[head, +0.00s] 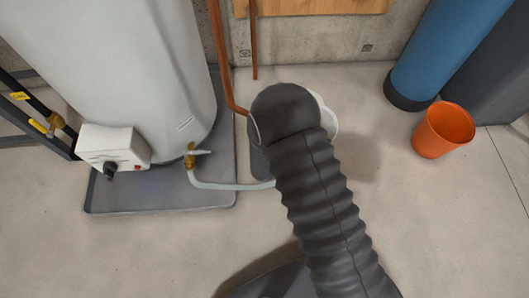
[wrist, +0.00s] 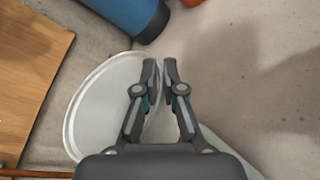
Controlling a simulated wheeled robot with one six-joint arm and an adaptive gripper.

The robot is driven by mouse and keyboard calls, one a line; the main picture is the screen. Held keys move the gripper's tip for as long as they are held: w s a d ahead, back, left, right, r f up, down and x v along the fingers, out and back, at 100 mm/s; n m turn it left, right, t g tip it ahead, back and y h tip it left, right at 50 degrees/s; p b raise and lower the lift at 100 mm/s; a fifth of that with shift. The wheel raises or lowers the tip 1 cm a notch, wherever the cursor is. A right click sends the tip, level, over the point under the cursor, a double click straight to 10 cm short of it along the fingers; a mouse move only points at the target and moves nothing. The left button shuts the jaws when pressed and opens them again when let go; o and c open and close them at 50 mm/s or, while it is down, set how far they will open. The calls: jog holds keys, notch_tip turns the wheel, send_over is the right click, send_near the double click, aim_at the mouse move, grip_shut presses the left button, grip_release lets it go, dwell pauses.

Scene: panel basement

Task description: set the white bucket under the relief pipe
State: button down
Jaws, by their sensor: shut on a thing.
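The white bucket (head: 328,118) is mostly hidden behind my arm in the head view; only part of its right side shows. In the wrist view the white bucket (wrist: 98,105) shows its round open top and pale inside. My gripper (wrist: 160,68) is shut on the bucket's rim, one finger on each side of its edge. The gripper is hidden by my arm in the head view. The copper relief pipe (head: 221,62) comes down beside the white tank and bends toward my arm, which hides its end. I cannot tell whether the bucket touches the floor.
The white tank (head: 165,70) stands on a grey slab (head: 165,198) at the left. A pale hose (head: 232,186) runs from its valve toward the bucket. An orange bucket (head: 443,130) and a blue cylinder (head: 440,50) stand at the right. The right foreground floor is clear.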

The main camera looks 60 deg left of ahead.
jog(key=s+n+y, duration=0.4)
jog(key=s+n, duration=0.3)
jog(key=s, duration=0.2)
jog(key=s+a+f+b, duration=0.3)
jog(key=s+a+f, duration=0.4)
jog(key=f, duration=0.4)
jog(key=shift+s+a, duration=0.35)
jog(key=shift+a, duration=0.3)
jog(key=shift+f, duration=0.15)
jog(key=c, duration=1.3)
grip_release()
jog(key=v, duration=0.8)
jog(key=p+v, duration=0.1)
jog(key=v, duration=0.3)
jog(key=shift+r, duration=0.4)
